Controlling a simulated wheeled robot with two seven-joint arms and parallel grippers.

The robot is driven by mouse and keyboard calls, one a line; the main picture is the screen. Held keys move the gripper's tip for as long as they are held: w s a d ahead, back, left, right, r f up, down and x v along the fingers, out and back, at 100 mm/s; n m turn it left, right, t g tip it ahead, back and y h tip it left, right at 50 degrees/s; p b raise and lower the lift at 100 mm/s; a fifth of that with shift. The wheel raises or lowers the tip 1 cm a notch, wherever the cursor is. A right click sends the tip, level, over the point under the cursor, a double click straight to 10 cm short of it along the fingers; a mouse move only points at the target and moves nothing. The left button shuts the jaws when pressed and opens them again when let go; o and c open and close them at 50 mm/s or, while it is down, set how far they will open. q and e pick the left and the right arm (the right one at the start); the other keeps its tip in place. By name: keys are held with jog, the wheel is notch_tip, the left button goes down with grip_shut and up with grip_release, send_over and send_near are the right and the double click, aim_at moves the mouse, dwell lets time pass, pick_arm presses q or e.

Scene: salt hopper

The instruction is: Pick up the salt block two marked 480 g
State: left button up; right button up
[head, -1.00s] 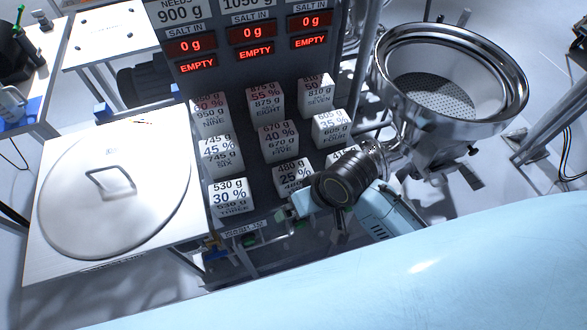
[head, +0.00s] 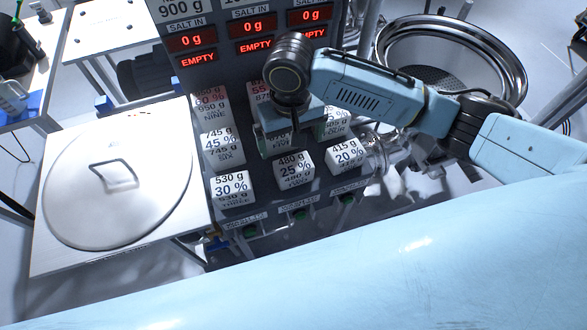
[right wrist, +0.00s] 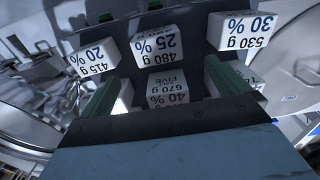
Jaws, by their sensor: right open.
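The salt block two (head: 293,169), a white block marked 480 g and 25 %, stands in the front row of the dark panel, between the 530 g block (head: 232,189) and the 415 g block (head: 346,157). It also shows in the right wrist view (right wrist: 157,49). My right gripper (head: 291,141) is open, behind block two in the head view, over the 670 g block five. In the right wrist view its green-padded fingers (right wrist: 161,78) are either side of block five (right wrist: 168,90); contact cannot be told. My left gripper is not in view.
The 745 g block (head: 222,148) and others stand in rows behind, partly hidden by my right arm. A steel hopper (head: 500,65) stands at right. A round lid (head: 115,200) lies on the left table. Displays (head: 253,24) show 0 g and EMPTY.

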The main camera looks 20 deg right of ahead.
aim_at(293, 164)
notch_tip(293, 164, down, 6)
jog(key=shift+f, duration=0.1)
jog(key=f, duration=0.5)
jog(key=shift+w+d+f+b, duration=0.1)
jog(key=shift+d+b, duration=0.15)
jog(key=shift+b, duration=0.15)
jog(key=c, duration=1.3)
jog(key=shift+o, duration=0.2)
